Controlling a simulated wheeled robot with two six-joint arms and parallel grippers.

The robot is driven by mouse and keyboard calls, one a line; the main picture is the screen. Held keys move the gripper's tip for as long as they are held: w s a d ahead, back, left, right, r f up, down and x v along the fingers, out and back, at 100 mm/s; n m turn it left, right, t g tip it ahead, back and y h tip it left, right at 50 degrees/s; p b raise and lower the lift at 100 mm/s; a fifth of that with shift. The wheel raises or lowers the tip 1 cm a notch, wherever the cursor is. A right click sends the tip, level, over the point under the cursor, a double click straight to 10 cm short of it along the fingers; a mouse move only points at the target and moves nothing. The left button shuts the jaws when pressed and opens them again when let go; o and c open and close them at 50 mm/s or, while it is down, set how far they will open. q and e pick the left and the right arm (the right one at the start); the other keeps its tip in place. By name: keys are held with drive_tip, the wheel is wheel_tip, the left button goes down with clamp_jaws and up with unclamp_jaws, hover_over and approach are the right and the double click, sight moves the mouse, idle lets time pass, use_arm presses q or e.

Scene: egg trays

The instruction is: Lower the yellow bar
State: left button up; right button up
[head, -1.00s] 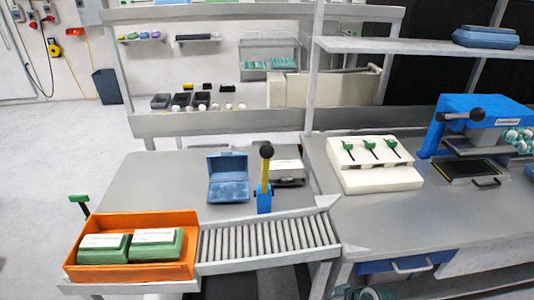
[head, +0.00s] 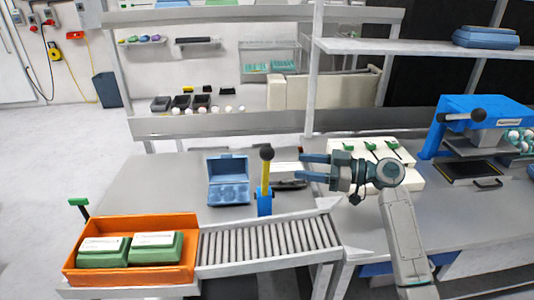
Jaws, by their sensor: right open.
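The yellow bar (head: 265,176) stands upright on a blue base (head: 264,204) at the back edge of the roller conveyor. It has a black ball knob (head: 267,153) on top. My right gripper (head: 302,167) comes in from the right, with its fingers pointing left toward the bar. It is open and empty, a short way to the right of the bar and apart from it. My left gripper is not in view.
The roller conveyor (head: 270,243) leads left to an orange crate (head: 188,262) holding two green egg boxes. An open blue egg box (head: 228,193) lies left of the bar. A white panel with green levers (head: 412,180) is partly behind my right arm.

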sight(267, 154)
drive_tip(key=shift+y, duration=0.3)
drive_tip(key=p+x, duration=0.1)
drive_tip(key=x, duration=0.2)
drive_tip(key=r+p+x, duration=0.1)
drive_tip(key=p+x, duration=0.1)
drive_tip(key=x, duration=0.1)
drive_tip(key=r+p+x, duration=0.1)
drive_tip(key=p+x, duration=0.1)
drive_tip(key=x, duration=0.2)
drive_tip(key=shift+w+d+r, duration=0.1)
drive_tip(key=shift+w, duration=0.1)
drive_tip(key=shift+w+a, duration=0.15)
drive_tip(key=shift+a, duration=0.25)
drive_tip(key=shift+f, duration=0.2)
clamp_jaws()
